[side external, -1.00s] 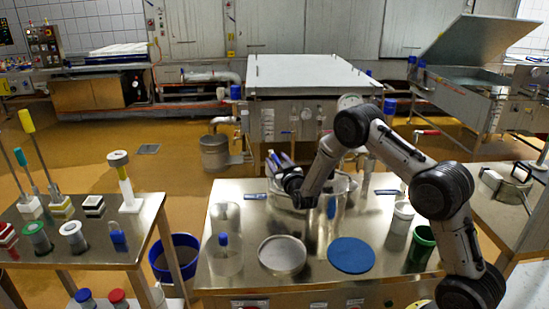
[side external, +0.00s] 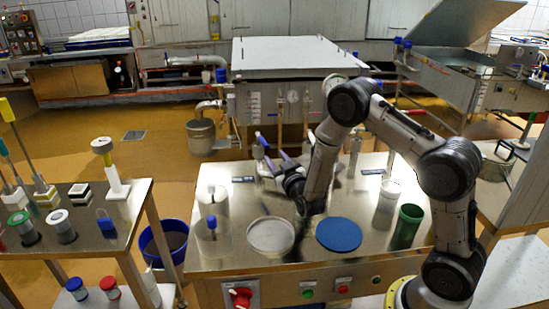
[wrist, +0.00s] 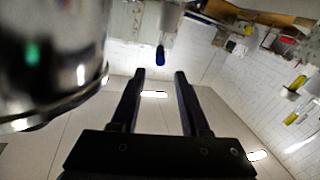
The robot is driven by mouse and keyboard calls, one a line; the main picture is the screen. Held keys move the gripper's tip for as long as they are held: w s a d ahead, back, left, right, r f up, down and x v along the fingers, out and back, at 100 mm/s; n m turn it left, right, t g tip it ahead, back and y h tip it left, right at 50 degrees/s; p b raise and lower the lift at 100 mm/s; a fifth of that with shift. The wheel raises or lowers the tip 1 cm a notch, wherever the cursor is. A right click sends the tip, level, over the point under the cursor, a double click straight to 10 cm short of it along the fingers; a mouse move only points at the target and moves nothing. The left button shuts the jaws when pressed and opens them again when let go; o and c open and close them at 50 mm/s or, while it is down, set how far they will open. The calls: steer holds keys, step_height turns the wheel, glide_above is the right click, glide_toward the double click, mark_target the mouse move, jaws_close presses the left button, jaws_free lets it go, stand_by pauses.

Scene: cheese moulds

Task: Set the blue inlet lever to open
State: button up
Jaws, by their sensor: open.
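A blue lever (wrist: 160,56) hangs from a pale metal fitting in the wrist view, just beyond my fingertips and roughly centred between them. In the side view a small blue handle (side external: 260,139), which looks like the same lever, shows just above my fingertips. My gripper (wrist: 160,75) is open and empty, and a gap shows between it and the lever in the wrist view. In the side view my gripper (side external: 271,155) reaches up and left over the back of the steel table. Whether the lever is in its open position cannot be told.
A large shiny metal vessel (wrist: 50,60) fills the wrist view's upper left, close to my fingers. On the steel table (side external: 215,268) stand a blue disc (side external: 339,234), a round pale dish (side external: 270,235) and a green cup (side external: 407,226). A large vat (side external: 290,55) stands behind.

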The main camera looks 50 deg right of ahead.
steer(key=shift+r, duration=0.35)
steer(key=shift+c, duration=1.1)
step_height(320, 180, up, 13)
steer(key=shift+w+r, duration=0.1)
jaws_close()
steer(key=w+a+f+n+g+y, duration=0.2)
steer(key=w+a+f+g+y, duration=0.15)
steer(key=w+a, duration=0.45)
steer(key=w+a+f+n+g+y, duration=0.1)
steer(key=w+a+f+g+y, duration=0.35)
steer(key=w, duration=0.45)
steer(key=s+d+r+m+g+h, duration=0.4)
steer(key=s+r+m+g+h, duration=0.2)
steer(key=r+m+h, duration=0.1)
steer(key=s+x, duration=0.3)
steer(key=x, duration=1.2)
steer(key=shift+d, duration=0.25)
